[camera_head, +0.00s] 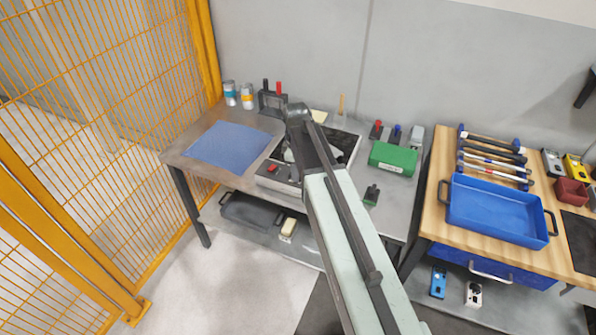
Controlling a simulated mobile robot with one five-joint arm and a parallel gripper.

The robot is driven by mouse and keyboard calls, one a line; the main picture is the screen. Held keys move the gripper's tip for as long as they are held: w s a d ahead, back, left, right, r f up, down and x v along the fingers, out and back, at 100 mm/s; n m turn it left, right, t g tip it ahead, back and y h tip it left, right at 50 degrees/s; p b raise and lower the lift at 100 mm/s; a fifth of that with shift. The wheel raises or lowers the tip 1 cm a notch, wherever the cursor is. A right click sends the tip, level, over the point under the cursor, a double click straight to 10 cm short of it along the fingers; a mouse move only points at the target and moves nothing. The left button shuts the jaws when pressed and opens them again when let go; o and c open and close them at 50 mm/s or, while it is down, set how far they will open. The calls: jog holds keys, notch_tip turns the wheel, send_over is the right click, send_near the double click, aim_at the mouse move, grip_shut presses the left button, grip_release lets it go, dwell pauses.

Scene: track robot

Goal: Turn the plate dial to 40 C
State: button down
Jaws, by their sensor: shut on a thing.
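The hot plate (345,143) stands on the grey metal bench, with a black top and a pale front panel. A red switch (271,168) shows at the left of that panel. My arm reaches across the plate from the lower right and bends down at its far end. My gripper (293,172) is low at the front panel, right of the red switch, mostly hidden by my own arm. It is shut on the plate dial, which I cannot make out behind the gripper. The dial's pointer and scale marks are not readable.
A blue mat (229,146) lies left of the plate. Behind are two cans (238,96) and a black rack with red handles (272,100). A green box (393,158) stands on the right. A yellow mesh fence (90,120) bounds the left side.

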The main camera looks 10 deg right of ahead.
jog(key=m, duration=0.4)
jog(key=shift+s+m, duration=0.1)
jog(key=shift+m, duration=2.1)
jog(key=c, duration=1.1)
grip_release()
jog(key=shift+r, duration=0.1)
jog(key=r+p, duration=0.8)
jog(key=shift+a, duration=0.2)
jog(key=shift+f, duration=0.2)
